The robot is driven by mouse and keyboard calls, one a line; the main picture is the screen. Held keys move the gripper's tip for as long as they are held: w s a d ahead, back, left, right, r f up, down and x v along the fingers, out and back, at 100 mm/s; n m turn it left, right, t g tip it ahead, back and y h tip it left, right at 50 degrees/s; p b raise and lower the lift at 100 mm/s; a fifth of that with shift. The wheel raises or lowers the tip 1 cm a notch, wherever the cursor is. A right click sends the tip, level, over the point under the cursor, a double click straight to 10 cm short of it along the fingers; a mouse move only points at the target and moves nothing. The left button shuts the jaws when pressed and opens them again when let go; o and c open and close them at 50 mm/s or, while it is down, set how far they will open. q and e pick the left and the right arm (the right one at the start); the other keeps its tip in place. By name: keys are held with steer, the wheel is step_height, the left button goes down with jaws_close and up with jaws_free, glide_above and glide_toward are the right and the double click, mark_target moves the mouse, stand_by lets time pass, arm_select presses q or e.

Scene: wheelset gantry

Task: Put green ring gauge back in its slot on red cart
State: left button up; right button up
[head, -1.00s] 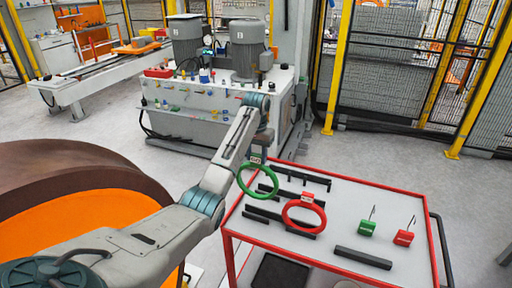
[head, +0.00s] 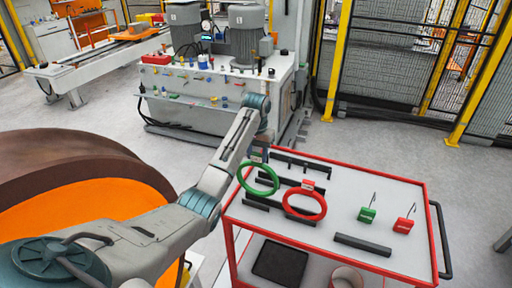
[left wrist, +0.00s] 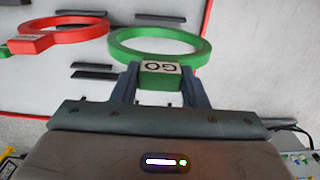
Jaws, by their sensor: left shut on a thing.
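The green ring gauge (head: 258,193) has a tag marked GO, which my left gripper (head: 257,155) grips. In the left wrist view the two fingers of that gripper (left wrist: 160,78) are shut on the tag, and the green ring (left wrist: 192,57) extends beyond them. In the head view the ring overlaps black bars at the left part of the red cart (head: 340,198). In the wrist view it appears above the cart's pale top; I cannot tell the exact gap. Which slot is its own is not clear. My right gripper is not in view.
A red ring gauge (head: 304,216) lies close right of the green one, on black bars (head: 303,163). A green block (head: 367,215) and a red block (head: 403,225) with upright pins stand at the right. A loose black bar (head: 362,245) lies in front.

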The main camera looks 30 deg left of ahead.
arm_select(q)
steer(key=shift+s+d+f, duration=0.1)
steer(key=shift+d+f, duration=0.05)
steer(key=shift+f, duration=0.1)
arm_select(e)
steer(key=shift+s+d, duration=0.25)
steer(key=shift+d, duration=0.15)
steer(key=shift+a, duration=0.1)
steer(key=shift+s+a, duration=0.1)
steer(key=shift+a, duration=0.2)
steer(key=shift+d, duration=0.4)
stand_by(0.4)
